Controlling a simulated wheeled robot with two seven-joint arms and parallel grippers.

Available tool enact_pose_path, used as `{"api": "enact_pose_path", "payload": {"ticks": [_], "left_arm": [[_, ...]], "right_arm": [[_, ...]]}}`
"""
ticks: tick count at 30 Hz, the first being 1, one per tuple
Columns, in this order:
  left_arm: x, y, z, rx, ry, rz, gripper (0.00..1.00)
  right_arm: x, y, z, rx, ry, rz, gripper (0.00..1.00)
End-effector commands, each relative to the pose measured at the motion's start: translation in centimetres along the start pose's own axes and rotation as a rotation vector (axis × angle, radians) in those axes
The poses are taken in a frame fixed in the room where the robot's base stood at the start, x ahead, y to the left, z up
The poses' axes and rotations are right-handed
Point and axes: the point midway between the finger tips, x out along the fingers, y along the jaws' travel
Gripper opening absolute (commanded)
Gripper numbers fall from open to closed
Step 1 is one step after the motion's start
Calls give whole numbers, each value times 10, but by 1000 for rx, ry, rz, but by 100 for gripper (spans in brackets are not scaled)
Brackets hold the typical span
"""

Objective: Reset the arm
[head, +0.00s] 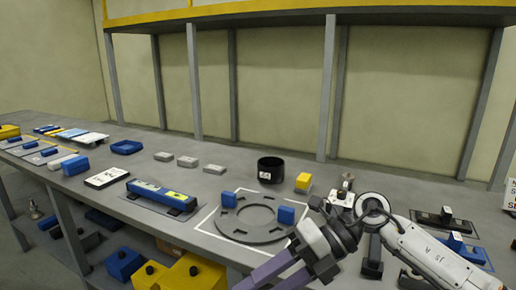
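The turret plate, a dark grey slotted ring (240,231), lies flat on the table inside a white square outline. One blue block (228,199) stands at its left side and another blue block (286,214) at its right side. My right arm, white with dark joints, comes in from the lower right and bends at a round joint. Its end, with grey-purple finger-like parts (272,272), points to the lower left, in front of the ring's near right side. The tips run out of the frame, so its opening is not clear. My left gripper is not in view.
A black cup (271,170) and a yellow-and-white block (303,182) stand behind the ring. A blue-topped long fixture (160,194) and a white card (106,178) lie left. Grey blocks (187,161) and a blue tray (127,147) sit farther back. Yellow bins (195,274) are underneath.

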Motion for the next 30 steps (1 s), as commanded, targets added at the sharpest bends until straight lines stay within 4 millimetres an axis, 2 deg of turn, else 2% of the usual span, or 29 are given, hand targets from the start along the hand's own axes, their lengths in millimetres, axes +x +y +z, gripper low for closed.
{"api": "enact_pose_path", "payload": {"ticks": [1, 3, 6, 8, 11, 14, 16, 18, 20, 21, 23, 24, 27, 30], "left_arm": [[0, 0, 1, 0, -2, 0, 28], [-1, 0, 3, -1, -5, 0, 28], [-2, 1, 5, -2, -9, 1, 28], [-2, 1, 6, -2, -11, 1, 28], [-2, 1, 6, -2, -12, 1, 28], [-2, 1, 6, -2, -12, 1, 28], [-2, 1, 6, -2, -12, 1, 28], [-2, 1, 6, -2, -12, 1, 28], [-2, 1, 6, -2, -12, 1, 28], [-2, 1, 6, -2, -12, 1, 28], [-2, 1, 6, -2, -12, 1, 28], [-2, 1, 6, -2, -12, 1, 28], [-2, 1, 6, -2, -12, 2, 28], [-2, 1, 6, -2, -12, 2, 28]], "right_arm": [[23, 15, -5, 39, -23, 158, 42], [37, 36, -4, 104, -86, 362, 42], [40, 54, 4, 242, -200, 629, 42], [35, 55, 12, 348, -283, 772, 42], [21, 34, 24, 562, -437, 975, 42], [7, -13, 30, 815, -606, 1127, 42], [2, -59, 25, 1014, -730, 1200, 42], [2, -111, 10, 1224, -850, 1243, 42], [6, -153, -9, 1391, -940, 1255, 42], [11, -179, -24, 1500, -992, 1255, 42], [19, -216, -51, 1656, -1066, 1240, 42], [27, -238, -71, 1759, -1109, 1224, 42], [46, -283, -125, 1994, -1198, 1164, 42], [63, -312, -174, 2183, -1256, 1096, 42]]}}
